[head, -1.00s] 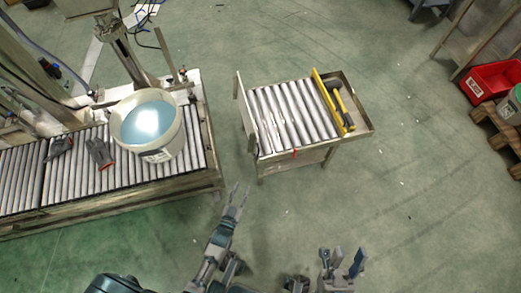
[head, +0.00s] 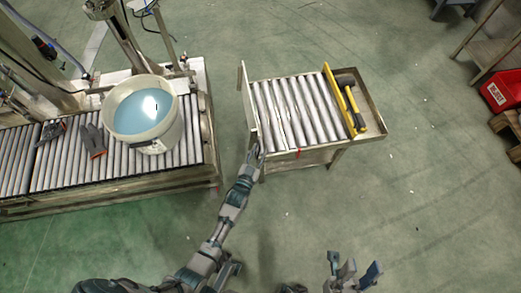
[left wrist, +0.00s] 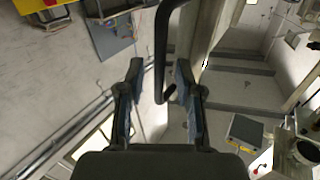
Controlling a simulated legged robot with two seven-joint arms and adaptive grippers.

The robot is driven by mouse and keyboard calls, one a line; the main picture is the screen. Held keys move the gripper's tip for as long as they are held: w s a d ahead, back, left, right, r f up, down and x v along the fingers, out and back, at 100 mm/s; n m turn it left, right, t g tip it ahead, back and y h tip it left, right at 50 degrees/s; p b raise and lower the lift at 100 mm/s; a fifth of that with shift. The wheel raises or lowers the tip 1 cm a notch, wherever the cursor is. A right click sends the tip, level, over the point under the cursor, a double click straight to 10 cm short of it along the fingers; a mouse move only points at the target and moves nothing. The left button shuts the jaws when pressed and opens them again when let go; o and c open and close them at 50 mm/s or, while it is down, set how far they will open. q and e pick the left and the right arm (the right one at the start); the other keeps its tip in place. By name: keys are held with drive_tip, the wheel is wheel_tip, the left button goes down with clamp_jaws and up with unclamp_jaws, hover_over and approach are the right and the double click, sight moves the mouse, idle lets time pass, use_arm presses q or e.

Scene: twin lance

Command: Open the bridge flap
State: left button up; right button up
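The bridge flap appears to be the upright pale plate (head: 246,105) on the left end of the small roller cart (head: 290,115), standing across its rollers. My left gripper (head: 256,153) is at the cart's near left corner, by the plate's near end. In the left wrist view its two fingers (left wrist: 159,70) are apart, with a dark curved bar (left wrist: 162,45) showing between them. I cannot tell whether they touch it. My right gripper (head: 352,268) is low in the head view, open and empty, away from the cart.
A white bucket of bluish liquid (head: 144,114) stands on the roller conveyor (head: 70,165) at left, with gloves beside it. A gap separates conveyor and cart. A yellow stop bar (head: 343,100) and a mallet (head: 353,103) are at the cart's right end. Floor is free around the cart.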

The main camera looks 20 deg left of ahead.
use_arm(q)
drive_tip(key=shift+w+d+r, duration=0.1)
drive_tip(key=shift+d+r, duration=0.05)
clamp_jaws()
